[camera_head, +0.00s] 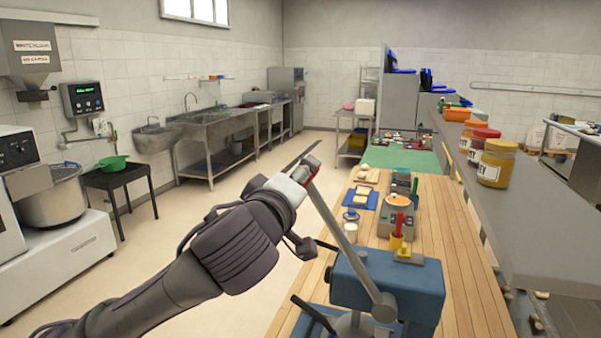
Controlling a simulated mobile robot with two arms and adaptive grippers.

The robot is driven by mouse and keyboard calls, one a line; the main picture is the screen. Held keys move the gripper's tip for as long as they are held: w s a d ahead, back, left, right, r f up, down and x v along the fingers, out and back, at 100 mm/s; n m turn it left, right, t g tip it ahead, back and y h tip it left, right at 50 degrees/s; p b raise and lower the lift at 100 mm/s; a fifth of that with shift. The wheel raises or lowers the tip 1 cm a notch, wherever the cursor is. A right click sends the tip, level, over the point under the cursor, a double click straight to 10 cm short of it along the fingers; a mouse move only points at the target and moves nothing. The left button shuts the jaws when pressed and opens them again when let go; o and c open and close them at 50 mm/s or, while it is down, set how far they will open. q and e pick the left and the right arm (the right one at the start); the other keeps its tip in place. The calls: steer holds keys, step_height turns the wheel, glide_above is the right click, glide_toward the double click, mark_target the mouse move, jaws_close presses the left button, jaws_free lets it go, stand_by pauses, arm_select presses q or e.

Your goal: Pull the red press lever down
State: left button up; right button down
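The press (405,285) is a blue block standing at the near end of the wooden table. Its grey lever arm (343,242) slants up and to the left from a pivot on the press's front. A small red part, the lever's handle (313,167), shows at the raised top end. My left arm comes in from the left, and my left gripper (304,173) is at this red handle. The fingers are small and mostly hidden by the wrist, so I cannot tell whether they are closed around it. My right gripper is not in view.
The wooden table (450,235) holds a grey device with an orange top (398,203), a yellow holder (397,243), a white cup (351,232) and blue boards behind the press. A grey shelf (545,225) with jars runs along the right. Open floor lies left of the table.

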arm_select(q)
jaws_close()
stand_by(0.3)
steer(key=shift+w, duration=0.1)
